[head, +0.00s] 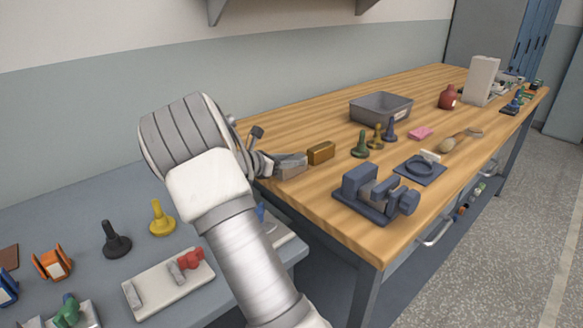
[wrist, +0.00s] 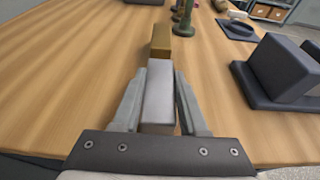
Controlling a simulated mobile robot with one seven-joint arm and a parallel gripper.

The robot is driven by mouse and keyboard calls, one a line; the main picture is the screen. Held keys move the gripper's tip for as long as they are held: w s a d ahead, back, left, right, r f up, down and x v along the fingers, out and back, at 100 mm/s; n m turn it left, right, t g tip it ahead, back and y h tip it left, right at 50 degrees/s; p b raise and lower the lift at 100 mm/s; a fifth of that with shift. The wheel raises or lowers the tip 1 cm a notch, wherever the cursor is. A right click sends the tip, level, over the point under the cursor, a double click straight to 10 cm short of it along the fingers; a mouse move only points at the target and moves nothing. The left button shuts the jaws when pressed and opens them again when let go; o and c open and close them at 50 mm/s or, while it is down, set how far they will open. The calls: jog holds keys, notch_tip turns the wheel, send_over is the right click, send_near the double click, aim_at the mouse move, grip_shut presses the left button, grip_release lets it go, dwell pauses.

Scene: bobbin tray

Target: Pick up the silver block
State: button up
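The silver block (wrist: 158,98) lies on the wooden workbench near its left edge. In the head view the silver block (head: 291,166) sits at the end of my arm, partly hidden by it. My gripper (wrist: 160,90) has its two fingers apart, one on each side of the block in the wrist view. The right finger is close to the block's side and the left finger is near its other side; I cannot tell whether either touches it. A brown-gold block (head: 321,153) stands just beyond the silver block and also shows in the wrist view (wrist: 160,41).
A dark blue vise-like fixture (head: 375,194) stands to the right on the wooden bench (head: 300,206). Green, gold and blue pegs, a grey bin (head: 381,107) and a pink piece (head: 421,133) are farther back. A lower grey table (head: 85,214) with fixtures is at left.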

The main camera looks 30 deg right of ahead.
grip_shut()
jog(key=shift+r, duration=0.15)
